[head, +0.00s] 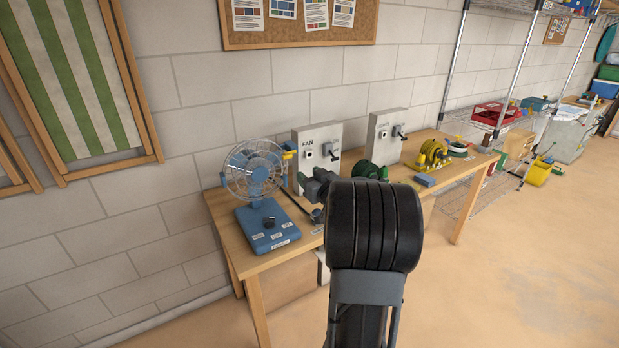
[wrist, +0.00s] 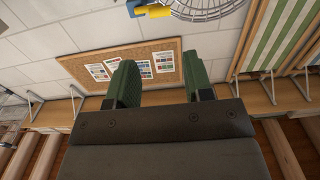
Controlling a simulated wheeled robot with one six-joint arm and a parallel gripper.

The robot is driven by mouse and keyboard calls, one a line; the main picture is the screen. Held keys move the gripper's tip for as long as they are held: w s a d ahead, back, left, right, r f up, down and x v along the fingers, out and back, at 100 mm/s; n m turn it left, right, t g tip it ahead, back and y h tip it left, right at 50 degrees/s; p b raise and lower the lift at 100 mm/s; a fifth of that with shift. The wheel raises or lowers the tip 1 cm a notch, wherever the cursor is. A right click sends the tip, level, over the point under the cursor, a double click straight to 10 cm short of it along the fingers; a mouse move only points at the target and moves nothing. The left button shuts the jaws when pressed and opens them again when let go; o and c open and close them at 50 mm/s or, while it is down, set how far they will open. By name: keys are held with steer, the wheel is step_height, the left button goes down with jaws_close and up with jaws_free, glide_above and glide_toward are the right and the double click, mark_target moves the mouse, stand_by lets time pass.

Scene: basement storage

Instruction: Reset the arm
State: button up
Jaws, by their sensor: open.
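My gripper (wrist: 160,82) shows in the wrist view as two green fingers standing apart, with nothing between them. Beyond them are the wall and cork board. In the head view my dark arm rises in front of the workbench (head: 456,178) and hides part of its middle; I cannot clearly make out the fingers there. A blue desk fan (head: 255,172) with a wire cage stands on the bench's left end, left of my arm. The fan's cage (wrist: 208,8) also shows at the top of the wrist view, beside a blue and yellow part.
Two grey switch panels (head: 318,155) (head: 388,137) stand at the bench's back. A yellow reel (head: 433,156) and a blue block (head: 425,180) sit to the right. A wire shelf (head: 480,195) stands beyond. A cork board (head: 300,38) hangs above. Floor at right is clear.

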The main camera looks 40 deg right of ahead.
stand_by(0.4)
steer(key=s+d+f+m+g+h, duration=0.2)
steer(key=s+f+m+g+h, duration=0.15)
steer(key=s+f+g, duration=0.5)
steer(key=s+a+n+g+y, duration=0.1)
steer(key=s+a, duration=0.3)
steer(key=a, duration=0.6)
steer(key=s+a+r+n+g+y, duration=0.1)
steer(key=s+a+n+g+y, duration=0.1)
steer(key=a, duration=0.8)
steer(key=s+a+n+g+y, duration=0.2)
steer(key=s+a, duration=0.4)
steer(key=a, duration=0.5)
steer(key=shift+r+g+y, duration=0.3)
steer(key=shift+g+y, duration=0.05)
steer(key=shift+y, duration=0.2)
